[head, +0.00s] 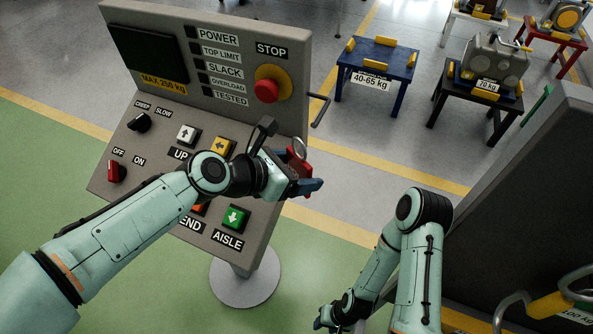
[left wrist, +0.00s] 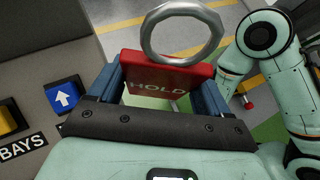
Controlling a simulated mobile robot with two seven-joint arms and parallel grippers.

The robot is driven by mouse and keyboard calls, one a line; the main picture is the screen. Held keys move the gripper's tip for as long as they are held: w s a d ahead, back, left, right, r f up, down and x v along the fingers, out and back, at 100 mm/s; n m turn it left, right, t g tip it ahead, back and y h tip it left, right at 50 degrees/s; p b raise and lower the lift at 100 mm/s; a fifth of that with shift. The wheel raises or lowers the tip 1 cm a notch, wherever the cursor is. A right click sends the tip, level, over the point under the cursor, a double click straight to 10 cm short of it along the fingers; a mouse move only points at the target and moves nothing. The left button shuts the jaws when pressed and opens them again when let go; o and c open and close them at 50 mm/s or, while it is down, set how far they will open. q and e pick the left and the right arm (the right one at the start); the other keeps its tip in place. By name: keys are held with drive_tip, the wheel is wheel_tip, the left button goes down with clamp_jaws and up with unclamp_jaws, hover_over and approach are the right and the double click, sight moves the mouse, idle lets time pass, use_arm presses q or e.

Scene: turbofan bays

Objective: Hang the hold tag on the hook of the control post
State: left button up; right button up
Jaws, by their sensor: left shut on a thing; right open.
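The red hold tag (head: 303,170) with a metal ring (head: 299,146) on top is gripped by my left gripper (head: 305,187), in front of the control post's right edge. In the left wrist view the tag (left wrist: 166,75) sits between the two blue fingers, its HOLD lettering visible and its ring standing clear above it. The control post (head: 230,60) has a dark bent hook (head: 321,110) on its right side, above and slightly right of the tag. The tag is apart from the hook. My right gripper (head: 333,318) is low at the bottom edge, open and empty.
The post's panel carries a red STOP button (head: 266,90) and several push buttons close to my left arm. A blue table (head: 378,68) and a black table (head: 480,100) stand behind. A large dark panel (head: 530,190) stands at right. Floor beside the hook is clear.

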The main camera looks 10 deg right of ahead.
use_arm(q)
drive_tip(key=w+d+f+p, duration=0.2)
drive_tip(key=w+d, duration=0.4)
drive_tip(key=w, duration=0.2)
drive_tip(key=shift+w+f, duration=0.15)
drive_tip(key=shift+w, duration=0.2)
use_arm(e)
drive_tip(key=w+r, duration=0.3)
drive_tip(key=shift+r, duration=0.15)
idle(0.4)
idle(0.6)
use_arm(q)
drive_tip(key=o, duration=1)
drive_tip(key=v, duration=1.3)
drive_tip(key=shift+s+a, duration=0.1)
drive_tip(key=shift+a, duration=0.1)
use_arm(e)
drive_tip(key=shift+s+f, duration=0.45)
